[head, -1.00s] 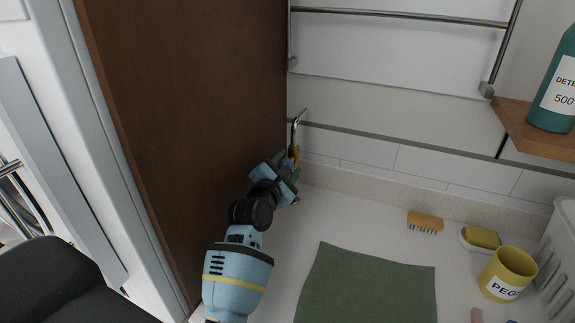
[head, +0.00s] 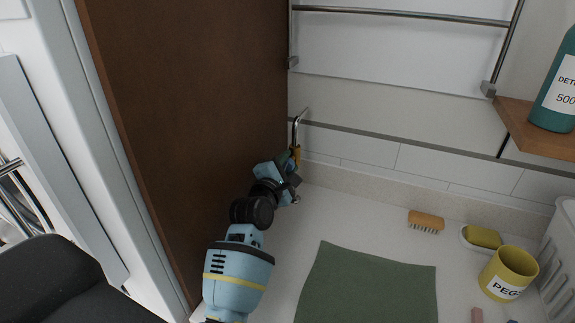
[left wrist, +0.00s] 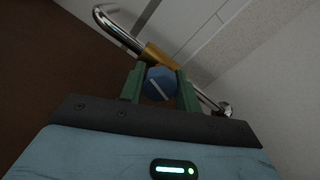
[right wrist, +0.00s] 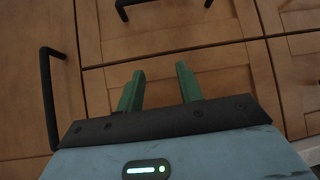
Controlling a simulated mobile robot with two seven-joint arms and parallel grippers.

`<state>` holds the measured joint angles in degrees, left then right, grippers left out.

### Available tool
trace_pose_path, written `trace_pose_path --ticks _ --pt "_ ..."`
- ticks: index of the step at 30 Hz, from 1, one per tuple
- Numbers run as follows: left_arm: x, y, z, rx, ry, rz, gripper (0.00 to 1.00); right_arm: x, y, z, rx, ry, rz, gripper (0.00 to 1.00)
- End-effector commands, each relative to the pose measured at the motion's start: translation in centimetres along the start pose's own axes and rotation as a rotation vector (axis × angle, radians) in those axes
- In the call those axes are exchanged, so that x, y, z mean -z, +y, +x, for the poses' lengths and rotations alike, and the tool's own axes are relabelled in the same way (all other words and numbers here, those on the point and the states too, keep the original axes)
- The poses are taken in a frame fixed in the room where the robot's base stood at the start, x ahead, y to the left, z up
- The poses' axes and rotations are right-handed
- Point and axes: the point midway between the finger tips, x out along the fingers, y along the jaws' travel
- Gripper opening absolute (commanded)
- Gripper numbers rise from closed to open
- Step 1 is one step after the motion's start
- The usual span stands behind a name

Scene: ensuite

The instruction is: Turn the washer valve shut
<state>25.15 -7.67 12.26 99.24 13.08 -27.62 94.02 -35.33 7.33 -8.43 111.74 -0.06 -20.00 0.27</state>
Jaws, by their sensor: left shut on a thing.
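The washer valve has a round blue knob (left wrist: 160,82) with a white line, on a brass body (left wrist: 154,56) in a chrome pipe (left wrist: 121,33). In the left wrist view the line slants from upper left to lower right, somewhat steeper than the pipe. My left gripper (left wrist: 161,88) has its green fingers on either side of the knob and is shut on it. In the head view the left gripper (head: 289,168) is at the back wall beside the brown panel; it hides the knob. My right gripper (right wrist: 159,92) is open and empty, facing wooden cabinet fronts.
A tall brown panel (head: 190,110) stands close along my left arm. On the counter lie a green mat (head: 368,288), a brush (head: 426,221), a yellow sponge in a dish (head: 483,237) and a yellow peg pot (head: 508,274). A detergent bottle (head: 556,95) stands on a wooden shelf.

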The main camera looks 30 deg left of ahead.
Motion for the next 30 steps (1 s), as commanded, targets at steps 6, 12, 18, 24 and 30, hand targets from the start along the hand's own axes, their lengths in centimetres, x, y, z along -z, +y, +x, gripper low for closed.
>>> trace_pose_path --ticks 6,12,18,24,30 --pt "-0.05 0.08 0.03 -0.002 -0.001 0.21 0.1 0.04 0.01 0.0 0.0 0.001 0.0 0.36" --pt "-0.05 0.07 0.02 -0.002 -0.001 0.4 0.1 0.05 0.02 0.0 0.0 0.001 0.0 0.36" --pt "-0.05 0.07 0.03 -0.002 -0.001 0.59 0.1 0.05 0.01 0.0 0.0 0.001 0.0 0.36" --pt "-0.04 0.09 0.03 -0.003 -0.001 0.78 0.1 0.06 0.01 0.0 0.0 0.001 0.0 0.36" --pt "-0.06 0.1 0.04 -0.004 0.0 0.958 0.1 0.07 0.01 0.0 0.0 0.001 0.0 0.36"
